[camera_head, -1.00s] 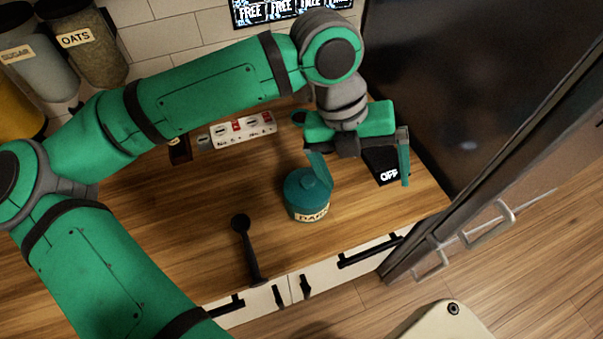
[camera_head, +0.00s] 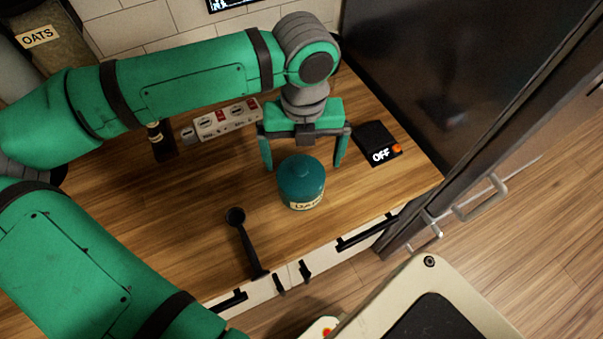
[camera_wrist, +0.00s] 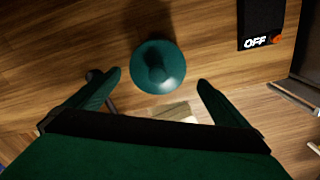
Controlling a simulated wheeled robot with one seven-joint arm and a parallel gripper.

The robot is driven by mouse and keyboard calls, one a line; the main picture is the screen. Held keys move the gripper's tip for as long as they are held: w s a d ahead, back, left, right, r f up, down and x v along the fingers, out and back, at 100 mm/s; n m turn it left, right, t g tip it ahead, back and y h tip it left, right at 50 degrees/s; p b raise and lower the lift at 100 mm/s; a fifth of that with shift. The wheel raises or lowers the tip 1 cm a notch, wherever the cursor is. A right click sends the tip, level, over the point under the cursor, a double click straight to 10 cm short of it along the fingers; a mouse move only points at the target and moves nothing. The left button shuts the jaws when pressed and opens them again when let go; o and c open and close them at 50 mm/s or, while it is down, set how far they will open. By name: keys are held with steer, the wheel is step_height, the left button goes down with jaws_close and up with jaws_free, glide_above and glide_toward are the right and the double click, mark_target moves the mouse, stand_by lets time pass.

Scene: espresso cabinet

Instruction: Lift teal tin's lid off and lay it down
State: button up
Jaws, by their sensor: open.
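The teal tin (camera_head: 301,190) stands upright on the wooden counter, with a pale label on its front that is only partly readable. Its domed teal lid (camera_head: 302,168) with a knob on top is on the tin. In the wrist view the lid (camera_wrist: 158,68) shows from above, just beyond the fingertips and between their lines. My gripper (camera_head: 304,168) is open and empty, pointing down, with one finger to the left and one to the right of the tin's upper part. In the wrist view the fingers of my gripper (camera_wrist: 158,82) are apart, and neither visibly touches the lid.
A black scale reading OFF (camera_head: 376,143) lies right of the tin. A black-handled tool (camera_head: 244,240) lies to the left, near the counter's front edge. A power strip (camera_head: 223,120) is behind. A dark tall panel (camera_head: 450,80) bounds the right. Bare counter (camera_head: 190,205) shows at left.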

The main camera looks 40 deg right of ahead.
mark_target(301, 167)
steer(key=f, duration=0.4)
steer(key=shift+w+a+f, duration=0.1)
steer(key=shift+a+f, duration=0.1)
steer(key=shift+f, duration=0.2)
steer(key=c, duration=0.9)
steer(key=shift+r, duration=0.1)
